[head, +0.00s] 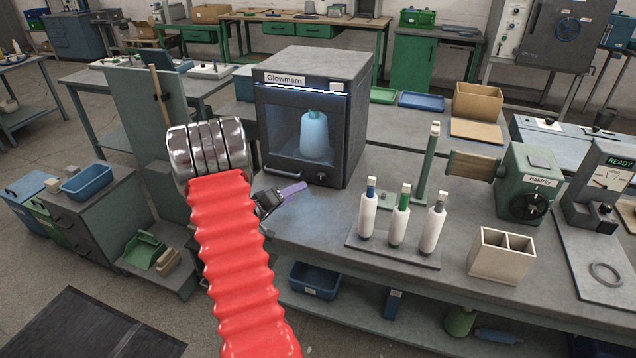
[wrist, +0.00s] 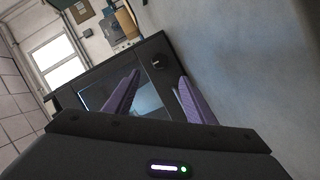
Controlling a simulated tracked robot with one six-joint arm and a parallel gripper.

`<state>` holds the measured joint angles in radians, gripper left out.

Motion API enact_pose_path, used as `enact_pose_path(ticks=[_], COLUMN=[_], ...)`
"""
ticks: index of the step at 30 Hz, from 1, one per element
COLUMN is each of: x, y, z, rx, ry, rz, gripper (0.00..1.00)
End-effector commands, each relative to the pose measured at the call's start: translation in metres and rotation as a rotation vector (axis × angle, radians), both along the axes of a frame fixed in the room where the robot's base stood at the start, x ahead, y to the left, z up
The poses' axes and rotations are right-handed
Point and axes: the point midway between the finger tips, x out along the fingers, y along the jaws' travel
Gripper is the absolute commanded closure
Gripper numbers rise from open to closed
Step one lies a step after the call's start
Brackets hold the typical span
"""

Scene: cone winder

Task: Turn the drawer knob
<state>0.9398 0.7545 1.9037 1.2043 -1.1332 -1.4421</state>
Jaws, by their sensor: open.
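A small dark round knob (head: 322,177) sits low on the right of the front of a dark grey cabinet (head: 345,130) labelled Glowmarn. In the wrist view a dark round knob with a light mark (wrist: 156,63) shows on the cabinet's dark front, beyond the space between my fingers. My gripper (head: 302,187) has purple fingers and is a little in front of the cabinet, left of and below the knob in the head view. In the wrist view my gripper (wrist: 159,78) is open with nothing between the fingers. The fingers look apart from the knob.
A pale blue cone (head: 315,135) stands behind the cabinet's window. On the grey bench (head: 330,235), a rack of three bobbins (head: 398,222) stands to the right.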

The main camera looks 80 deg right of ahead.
Motion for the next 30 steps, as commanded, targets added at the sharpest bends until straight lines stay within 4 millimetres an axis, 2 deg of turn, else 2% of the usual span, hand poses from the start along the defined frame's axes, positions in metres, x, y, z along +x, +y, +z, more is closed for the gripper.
enact_pose_path(ticks=[8,24,30], x=[-0.009,-0.041,-0.05], y=[-0.019,-0.093,-0.114], z=[-0.005,-0.024,-0.029], rx=[0.0,0.0,0.0], ry=[-0.001,-0.001,-0.001], rz=[-0.001,0.0,0.001], gripper=[0.5,0.5,0.5])
